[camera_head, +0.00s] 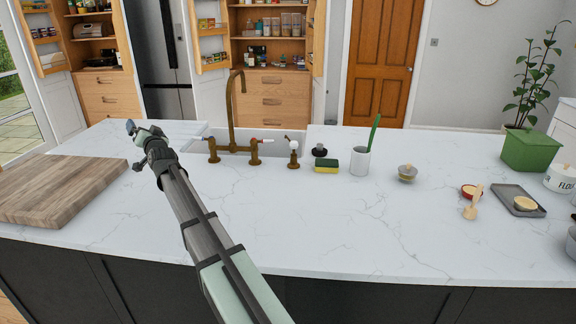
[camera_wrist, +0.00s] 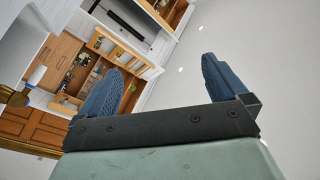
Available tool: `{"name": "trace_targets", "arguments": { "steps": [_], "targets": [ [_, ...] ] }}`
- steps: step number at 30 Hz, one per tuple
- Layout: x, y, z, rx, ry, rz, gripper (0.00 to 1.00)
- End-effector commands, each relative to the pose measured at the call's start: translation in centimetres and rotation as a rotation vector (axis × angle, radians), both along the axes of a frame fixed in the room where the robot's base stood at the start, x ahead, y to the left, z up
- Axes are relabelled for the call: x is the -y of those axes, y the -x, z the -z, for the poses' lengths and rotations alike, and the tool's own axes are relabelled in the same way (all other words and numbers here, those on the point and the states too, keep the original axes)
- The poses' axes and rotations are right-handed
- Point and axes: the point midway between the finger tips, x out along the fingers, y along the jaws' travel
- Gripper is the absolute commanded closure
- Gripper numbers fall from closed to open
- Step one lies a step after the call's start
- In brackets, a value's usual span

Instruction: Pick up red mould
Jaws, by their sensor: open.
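A small round red item (camera_head: 469,191), which looks like the red mould, lies on the white marble counter at the right in the head view. It is partly behind a small wooden tool (camera_head: 473,204). My gripper (camera_head: 131,127) is far to the left of it, raised near the left end of the sink. In the wrist view my gripper (camera_wrist: 165,85) has its two blue fingers wide apart with nothing between them. The wrist view shows cabinets and ceiling, and the red item is not in it.
A wooden board (camera_head: 62,187) lies at left. A brass tap (camera_head: 233,115), sponge (camera_head: 326,166), white cup (camera_head: 360,162) and small lidded pot (camera_head: 407,173) stand along the sink side. A grey tray (camera_head: 518,200) lies right of the red item. The counter's front middle is clear.

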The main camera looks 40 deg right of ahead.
Motion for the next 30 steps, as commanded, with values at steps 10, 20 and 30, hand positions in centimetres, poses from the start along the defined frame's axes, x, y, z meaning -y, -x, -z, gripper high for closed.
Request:
{"name": "trace_targets", "arguments": {
  "steps": [10,20,30],
  "targets": [
    [19.0,5.6,-2.9,-0.045,0.115,0.198,0.00],
    [34.4,13.9,-5.3,-0.109,0.216,0.369,0.00],
    [47.8,25.3,-7.7,-0.188,0.316,0.536,0.00]
  ]
}}
